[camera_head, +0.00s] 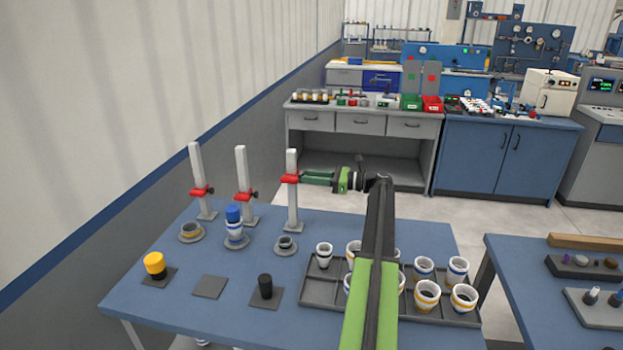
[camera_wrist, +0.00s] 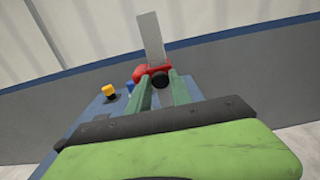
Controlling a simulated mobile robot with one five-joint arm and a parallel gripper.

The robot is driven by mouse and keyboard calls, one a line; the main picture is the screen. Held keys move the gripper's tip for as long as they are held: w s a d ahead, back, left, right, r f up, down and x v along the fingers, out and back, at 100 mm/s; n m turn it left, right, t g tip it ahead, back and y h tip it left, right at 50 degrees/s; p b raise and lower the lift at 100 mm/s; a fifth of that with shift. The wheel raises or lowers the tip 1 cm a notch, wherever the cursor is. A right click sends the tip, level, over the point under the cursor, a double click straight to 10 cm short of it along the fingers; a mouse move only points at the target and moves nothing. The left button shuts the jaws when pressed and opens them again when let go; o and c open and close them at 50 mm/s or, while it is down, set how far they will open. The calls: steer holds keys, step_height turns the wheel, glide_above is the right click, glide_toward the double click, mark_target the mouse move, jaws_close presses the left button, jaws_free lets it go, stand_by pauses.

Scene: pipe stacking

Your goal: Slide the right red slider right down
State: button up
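The right red slider (camera_head: 291,178) sits in the upper half of the right grey post, above a small dark cup on a round base (camera_head: 285,245). In the wrist view the red slider (camera_wrist: 151,71) shows with its black knob (camera_wrist: 160,80) facing me. My gripper (camera_head: 306,177) reaches in from the right at the slider's height. In the wrist view its green fingers (camera_wrist: 159,76) are apart, one on each side of the knob. I cannot tell if they touch it.
The middle (camera_head: 243,194) and left (camera_head: 200,191) red sliders sit lower on their posts. A blue-topped striped cup stack (camera_head: 234,222) stands under the middle one. A dark tray (camera_head: 320,292) of cups lies below my arm. A yellow-topped piece (camera_head: 155,265) stands front left.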

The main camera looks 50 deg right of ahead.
jaws_close()
stand_by(1.0)
